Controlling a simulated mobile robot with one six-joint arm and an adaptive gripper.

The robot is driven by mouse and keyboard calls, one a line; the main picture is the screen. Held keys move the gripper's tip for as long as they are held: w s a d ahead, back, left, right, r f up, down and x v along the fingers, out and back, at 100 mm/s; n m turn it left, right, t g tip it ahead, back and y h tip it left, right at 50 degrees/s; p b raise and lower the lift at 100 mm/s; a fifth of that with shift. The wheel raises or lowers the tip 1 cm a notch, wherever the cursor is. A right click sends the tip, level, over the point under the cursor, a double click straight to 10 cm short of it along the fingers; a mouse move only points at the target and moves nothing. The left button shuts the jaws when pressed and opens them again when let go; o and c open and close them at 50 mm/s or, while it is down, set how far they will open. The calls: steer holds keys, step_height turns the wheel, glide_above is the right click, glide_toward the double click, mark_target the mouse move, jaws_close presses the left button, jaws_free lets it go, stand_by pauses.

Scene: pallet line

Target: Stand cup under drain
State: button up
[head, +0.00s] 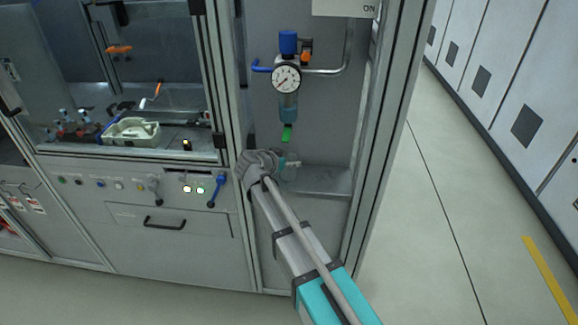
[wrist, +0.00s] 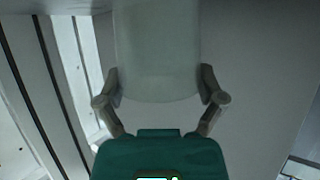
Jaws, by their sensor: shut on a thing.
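A pale translucent cup (wrist: 158,50) fills the upper middle of the wrist view, with a gripper finger against each side. My gripper (wrist: 160,86) is shut on it. In the head view my gripper (head: 289,161) is at the alcove with the pressure gauge. The cup (head: 289,174) shows only faintly there, partly hidden by my wrist. The green drain (head: 287,134) hangs under the filter bowl, a little above the gripper. A shelf (head: 322,181) lies low in the alcove; whether the cup touches it, I cannot tell.
A gauge (head: 286,79) with a blue knob and pipes sits above the drain. A metal frame post (head: 385,140) bounds the alcove on the right. At left, a machine bay holds a pale tray (head: 130,132). Open floor (head: 440,240) lies to the right.

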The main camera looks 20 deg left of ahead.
steer(key=shift+f, duration=0.35)
steer(key=shift+f+b, duration=0.15)
steer(key=shift+b, duration=0.15)
steer(key=o, duration=0.7)
steer(key=shift+r, duration=0.25)
steer(key=shift+p+v, duration=2.8)
steer(key=shift+v, duration=3.2)
steer(key=shift+f, duration=0.15)
